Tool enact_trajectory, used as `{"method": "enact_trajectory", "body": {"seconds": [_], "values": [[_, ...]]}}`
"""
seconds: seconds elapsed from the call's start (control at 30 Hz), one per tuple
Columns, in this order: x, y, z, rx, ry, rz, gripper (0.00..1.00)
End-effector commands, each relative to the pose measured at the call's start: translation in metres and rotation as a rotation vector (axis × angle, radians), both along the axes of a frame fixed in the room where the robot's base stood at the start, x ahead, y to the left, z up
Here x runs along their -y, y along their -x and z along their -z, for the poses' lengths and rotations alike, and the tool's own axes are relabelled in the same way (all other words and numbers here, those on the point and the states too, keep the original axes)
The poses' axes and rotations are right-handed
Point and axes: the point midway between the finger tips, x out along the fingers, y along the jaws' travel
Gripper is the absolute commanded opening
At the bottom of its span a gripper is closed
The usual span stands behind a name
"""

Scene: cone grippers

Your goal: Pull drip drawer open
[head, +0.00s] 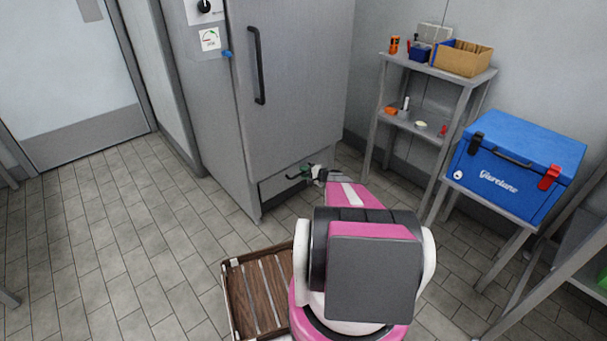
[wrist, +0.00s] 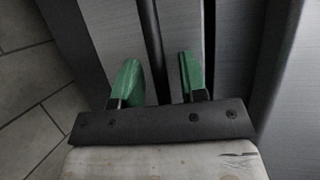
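The drip drawer (head: 274,188) is the low grey front at the bottom of the tall grey cabinet (head: 295,90). It looks closed, though its edges are small in the head view. My gripper (head: 308,171) is at the drawer front, near its dark handle, which is partly hidden by the gripper. In the wrist view my gripper (wrist: 160,78) has two green fingers standing apart. A dark bar (wrist: 150,35), which looks like the handle, runs between them, nearer the left finger. I see a gap on the right side; contact on the left is unclear.
A wooden slatted crate (head: 262,290) lies on the floor beside my base. A grey shelf (head: 440,72) with small items and a blue cool box (head: 515,165) on a stand are at the right. The tiled floor at the left is clear.

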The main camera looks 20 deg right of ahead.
Motion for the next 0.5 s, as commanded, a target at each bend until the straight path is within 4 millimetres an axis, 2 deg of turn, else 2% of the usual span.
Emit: {"method": "enact_trajectory", "body": {"seconds": [0.37, 0.4, 0.47, 0.5], "values": [[-0.0045, -0.0046, 0.0011, 0.000, 0.000, 0.000, 0.39], [-0.0045, -0.0046, 0.0011, 0.000, 0.000, 0.000, 0.33], [-0.0046, -0.0045, 0.0011, 0.000, 0.000, 0.000, 0.13], [-0.0045, -0.0046, 0.0011, 0.000, 0.000, 0.000, 0.00]]}}
